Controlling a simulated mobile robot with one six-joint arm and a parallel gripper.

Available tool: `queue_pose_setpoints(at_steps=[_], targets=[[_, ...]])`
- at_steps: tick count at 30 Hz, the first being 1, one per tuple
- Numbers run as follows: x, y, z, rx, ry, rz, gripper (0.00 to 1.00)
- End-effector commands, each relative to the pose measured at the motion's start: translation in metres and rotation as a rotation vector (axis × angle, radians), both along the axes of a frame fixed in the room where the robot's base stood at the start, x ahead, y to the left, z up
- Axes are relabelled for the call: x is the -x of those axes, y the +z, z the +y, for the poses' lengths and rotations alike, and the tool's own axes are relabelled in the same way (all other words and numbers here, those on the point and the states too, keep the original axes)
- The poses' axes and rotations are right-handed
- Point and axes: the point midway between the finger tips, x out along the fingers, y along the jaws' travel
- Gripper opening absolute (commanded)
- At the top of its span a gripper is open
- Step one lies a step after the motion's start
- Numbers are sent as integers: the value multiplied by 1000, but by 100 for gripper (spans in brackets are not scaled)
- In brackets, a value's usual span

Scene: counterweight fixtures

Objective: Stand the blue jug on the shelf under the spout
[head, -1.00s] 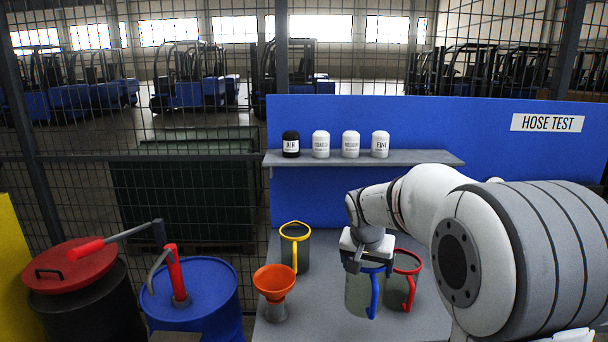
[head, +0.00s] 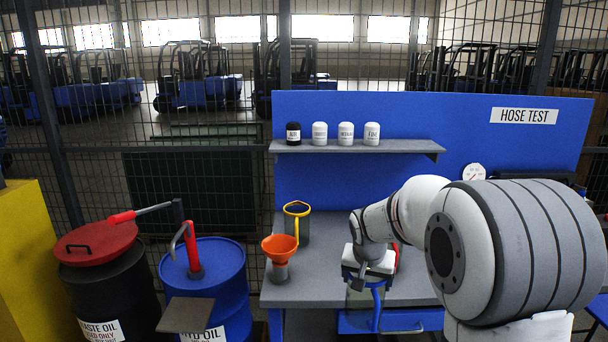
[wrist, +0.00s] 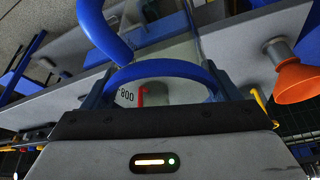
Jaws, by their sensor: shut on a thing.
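My gripper (head: 368,266) is shut on the blue jug (head: 358,298), at its rim. The jug has a grey see-through body, a blue rim and a blue handle, and hangs roughly upright at the bench's front edge. In the wrist view the blue rim (wrist: 165,69) arches between my fingers, with the blue handle (wrist: 108,32) beyond it. The hand pump (head: 190,255) with a red grip and a bent grey spout (head: 178,240) stands on the blue drum (head: 225,282). The small grey shelf (head: 187,316) sits in front of this drum, below the spout, and looks empty.
On the bench (head: 310,291) stand a yellow-handled jug (head: 303,228) and an orange funnel (head: 280,249). A red-handled jug (head: 396,258) is mostly hidden behind my gripper. A black waste oil drum (head: 105,295) is left of the blue drum. Small containers line the wall shelf (head: 350,147).

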Motion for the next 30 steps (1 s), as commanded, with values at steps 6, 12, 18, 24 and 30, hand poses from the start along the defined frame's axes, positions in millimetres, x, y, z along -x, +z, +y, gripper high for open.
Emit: queue_pose_setpoints(at_steps=[6,12,18,24,30], targets=[[6,-60,6,-16,93,12,45],[25,-132,7,-26,194,14,45],[57,-198,4,-11,286,2,45],[73,-221,1,6,322,-11,45],[75,-223,0,9,328,-14,45]])
